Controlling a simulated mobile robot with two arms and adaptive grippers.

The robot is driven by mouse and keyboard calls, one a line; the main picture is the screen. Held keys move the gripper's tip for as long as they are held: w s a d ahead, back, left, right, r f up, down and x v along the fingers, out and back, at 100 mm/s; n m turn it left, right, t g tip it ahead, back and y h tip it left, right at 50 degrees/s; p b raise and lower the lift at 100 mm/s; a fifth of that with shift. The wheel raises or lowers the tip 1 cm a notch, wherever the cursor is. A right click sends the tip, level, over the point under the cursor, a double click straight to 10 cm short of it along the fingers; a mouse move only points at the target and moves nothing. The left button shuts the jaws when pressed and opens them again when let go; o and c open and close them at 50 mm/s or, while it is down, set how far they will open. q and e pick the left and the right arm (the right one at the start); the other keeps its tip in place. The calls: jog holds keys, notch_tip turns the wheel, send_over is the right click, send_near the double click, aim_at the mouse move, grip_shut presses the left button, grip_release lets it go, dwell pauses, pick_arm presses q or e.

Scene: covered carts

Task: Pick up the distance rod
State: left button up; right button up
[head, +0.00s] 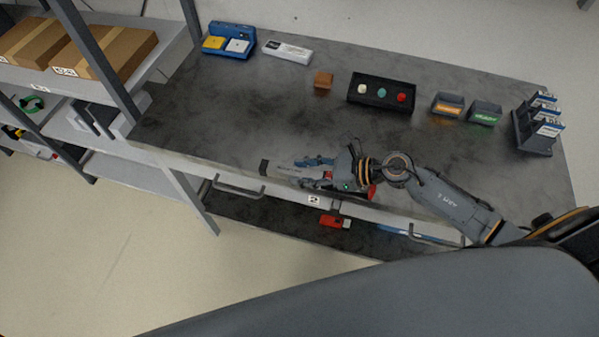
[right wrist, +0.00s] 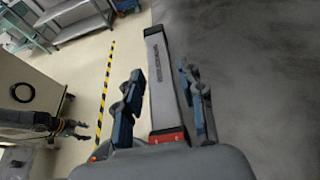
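The distance rod is a long grey bar (head: 290,171) with a dark far end and a red near end, lying along the front edge of the cart's top. My right gripper (head: 318,172) is over the rod's near part with its blue fingers apart. In the right wrist view the rod (right wrist: 161,75) runs between the two spread fingers (right wrist: 165,100), with a gap visible on both sides. The red end (right wrist: 166,136) is close to the palm. My left gripper (right wrist: 76,128) shows small at the left of the wrist view; its finger state is unclear.
The dark cart top (head: 230,110) is clear behind the rod. A black button box (head: 382,92), a wooden block (head: 323,80), small bins (head: 447,104) and a rack (head: 536,126) stand farther back. A shelf post (head: 105,60) rises at left. A handle (head: 238,190) juts from the front.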

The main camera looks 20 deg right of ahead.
grip_shut()
jog(key=shift+r, duration=0.2)
